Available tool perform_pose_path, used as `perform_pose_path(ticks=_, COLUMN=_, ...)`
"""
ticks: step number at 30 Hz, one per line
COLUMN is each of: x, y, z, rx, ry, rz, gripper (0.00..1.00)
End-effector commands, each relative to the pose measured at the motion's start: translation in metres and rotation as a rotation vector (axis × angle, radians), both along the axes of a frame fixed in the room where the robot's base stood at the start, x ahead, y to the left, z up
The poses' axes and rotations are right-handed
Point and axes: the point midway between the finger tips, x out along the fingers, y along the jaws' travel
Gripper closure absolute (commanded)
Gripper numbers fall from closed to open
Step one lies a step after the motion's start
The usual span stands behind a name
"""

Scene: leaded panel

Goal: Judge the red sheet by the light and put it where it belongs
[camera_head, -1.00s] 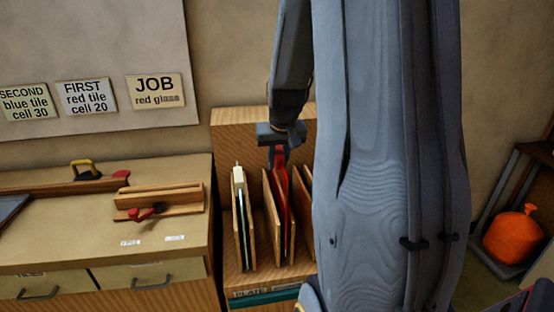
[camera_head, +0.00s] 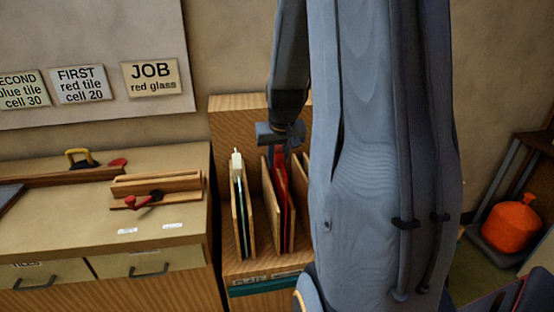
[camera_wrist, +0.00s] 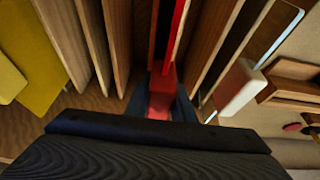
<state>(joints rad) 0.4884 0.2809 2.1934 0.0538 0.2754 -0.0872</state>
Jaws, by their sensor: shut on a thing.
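The red sheet (camera_head: 280,185) stands on edge in a slot of the wooden rack, between upright wooden dividers. In the wrist view the red sheet (camera_wrist: 176,40) runs up from between the jaws (camera_wrist: 160,105), with a red block-like part at the jaws. A card on the wall reads "JOB red glass" (camera_head: 152,78). My own arm hides the right part of the rack.
The rack (camera_head: 228,120) also holds a pale-edged sheet (camera_head: 238,180) in a slot to the left. The workbench (camera_head: 70,225) at left carries a wooden holder (camera_head: 155,185) and a yellow-handled tool (camera_head: 80,157).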

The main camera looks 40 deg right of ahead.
Motion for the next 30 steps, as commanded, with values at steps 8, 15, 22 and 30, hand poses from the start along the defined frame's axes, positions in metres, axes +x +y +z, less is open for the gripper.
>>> perform_pose_path(ticks=8, x=0.001, y=0.0, z=0.001, rx=-0.001, ry=-0.003, rz=0.0, gripper=0.56)
perform_pose_path(ticks=15, x=-0.001, y=0.001, z=0.0, rx=0.001, ry=0.002, rz=0.0, gripper=0.56)
perform_pose_path(ticks=22, x=-0.006, y=0.003, z=0.021, rx=-0.002, ry=-0.004, rz=0.0, gripper=0.56)
perform_pose_path(ticks=30, x=-0.02, y=0.009, z=0.056, rx=-0.003, ry=-0.004, rz=0.001, gripper=0.56)
